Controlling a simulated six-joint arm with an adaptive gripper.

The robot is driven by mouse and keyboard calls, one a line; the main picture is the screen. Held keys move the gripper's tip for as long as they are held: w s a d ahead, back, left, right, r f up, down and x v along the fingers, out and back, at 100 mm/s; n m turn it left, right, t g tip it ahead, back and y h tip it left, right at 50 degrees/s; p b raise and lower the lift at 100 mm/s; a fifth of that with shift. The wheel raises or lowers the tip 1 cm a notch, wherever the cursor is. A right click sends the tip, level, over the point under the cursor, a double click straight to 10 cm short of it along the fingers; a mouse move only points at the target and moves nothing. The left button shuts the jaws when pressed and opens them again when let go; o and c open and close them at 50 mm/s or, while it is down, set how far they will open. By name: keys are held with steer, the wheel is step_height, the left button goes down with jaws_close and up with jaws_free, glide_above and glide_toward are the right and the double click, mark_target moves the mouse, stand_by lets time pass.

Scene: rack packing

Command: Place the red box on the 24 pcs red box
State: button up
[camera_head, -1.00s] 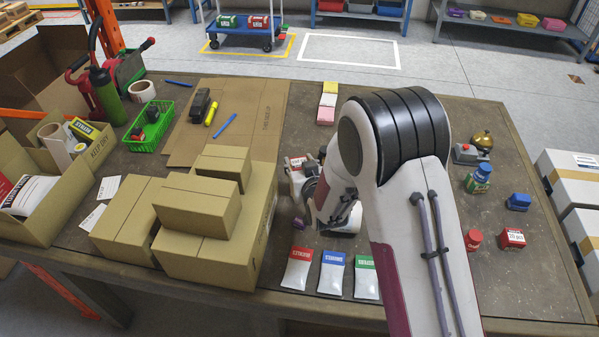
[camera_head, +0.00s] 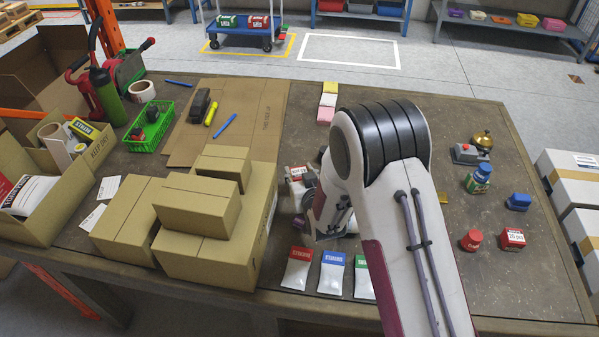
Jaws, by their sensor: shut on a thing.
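My gripper (camera_head: 306,187) is partly hidden behind my own arm, over the middle of the table, right of the stacked cartons. It is shut on a small red box with a white label (camera_head: 297,173); only part of this box shows. A second red box with a white label (camera_head: 512,239) stands on the right side of the table, apart from my gripper. Its print is too small to read, so I cannot tell whether it says 24 pcs.
Stacked cartons (camera_head: 197,212) stand left of my gripper. Red, blue and green-topped packets (camera_head: 332,273) lie at the front edge. A small yellow item (camera_head: 443,198) lies beside my arm.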

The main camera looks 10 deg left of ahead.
steer(key=shift+f, duration=0.1)
steer(key=o, duration=1.1)
steer(key=shift+o, duration=0.2)
steer(key=shift+s, duration=0.1)
steer(key=v, duration=1.2)
steer(key=shift+d, duration=0.1)
